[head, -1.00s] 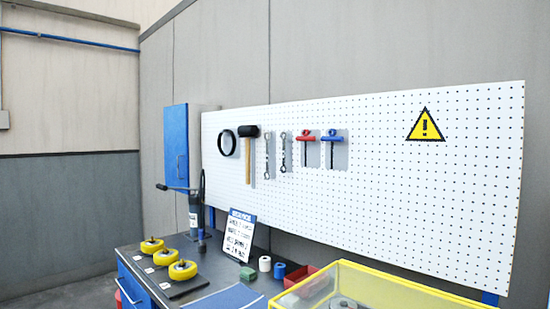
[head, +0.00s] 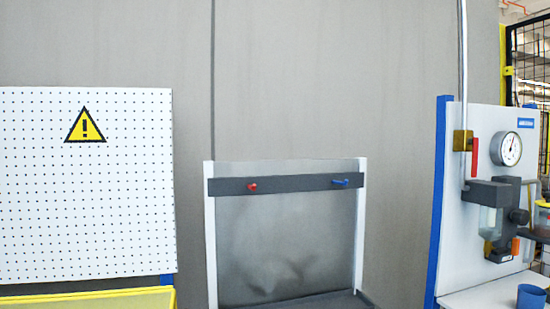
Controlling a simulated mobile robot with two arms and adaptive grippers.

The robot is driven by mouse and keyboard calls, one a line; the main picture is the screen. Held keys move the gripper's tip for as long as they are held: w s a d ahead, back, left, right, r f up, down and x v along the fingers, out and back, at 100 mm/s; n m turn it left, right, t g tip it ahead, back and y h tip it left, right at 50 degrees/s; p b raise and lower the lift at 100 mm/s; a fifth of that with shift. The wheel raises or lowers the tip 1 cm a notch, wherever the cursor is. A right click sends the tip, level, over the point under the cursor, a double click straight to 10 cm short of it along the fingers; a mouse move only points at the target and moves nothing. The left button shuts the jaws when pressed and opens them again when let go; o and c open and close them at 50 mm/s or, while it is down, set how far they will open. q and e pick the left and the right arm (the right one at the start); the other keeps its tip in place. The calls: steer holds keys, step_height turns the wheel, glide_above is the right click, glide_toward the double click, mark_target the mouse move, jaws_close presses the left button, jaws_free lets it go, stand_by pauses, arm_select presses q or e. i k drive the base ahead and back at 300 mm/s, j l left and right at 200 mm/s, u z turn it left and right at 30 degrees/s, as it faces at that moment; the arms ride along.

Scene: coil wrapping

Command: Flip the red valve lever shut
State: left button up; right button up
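The red valve lever (head: 475,158) is on the right of the head view, on a brass-coloured valve body (head: 462,141) on a vertical grey pipe (head: 463,60). The lever hangs roughly vertical, along the pipe's direction. A round pressure gauge (head: 506,149) sits beside it on a white panel (head: 487,125) with blue edge posts. Below are a dark block and a clear bowl (head: 488,222). Neither of my grippers is in view.
A grey bench with a dark rail (head: 290,185) carrying a small red and a small blue handle stands in the middle. A white pegboard (head: 85,210) is at left, above a yellow-edged case (head: 90,299). A blue cup (head: 530,298) stands at lower right. Black mesh fencing (head: 527,60) is behind.

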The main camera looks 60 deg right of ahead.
mark_target(474, 142)
steer(key=z, duration=3)
steer(key=i+l+z, duration=0.1)
steer(key=l, duration=0.45)
steer(key=i+z, duration=0.05)
